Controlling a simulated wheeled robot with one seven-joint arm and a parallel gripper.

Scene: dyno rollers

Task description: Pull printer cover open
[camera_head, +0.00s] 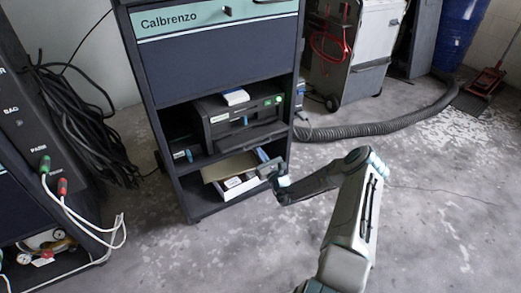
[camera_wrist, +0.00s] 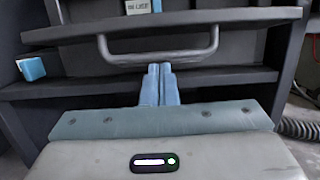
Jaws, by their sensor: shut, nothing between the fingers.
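The dark printer (camera_head: 222,121) stands on the upper open shelf of the Calbrenzo cabinet. In the wrist view, a dark panel of the printer (camera_wrist: 65,33) spans the top, with a grey U-shaped handle (camera_wrist: 158,60) on its front. My gripper (camera_wrist: 160,68) is shut and empty, its blue fingers together. Its tips show just below the handle bar near its middle; I cannot tell whether they touch it. In the head view, my gripper (camera_head: 262,155) is low in front of the cabinet, below the printer.
A small white box (camera_head: 236,97) lies on top of the printer. A blue box (camera_head: 182,155) sits left on the shelf. An open carton (camera_head: 232,182) is on the lower shelf, close to my gripper. A hose (camera_head: 385,128) crosses the floor at right. The front floor is clear.

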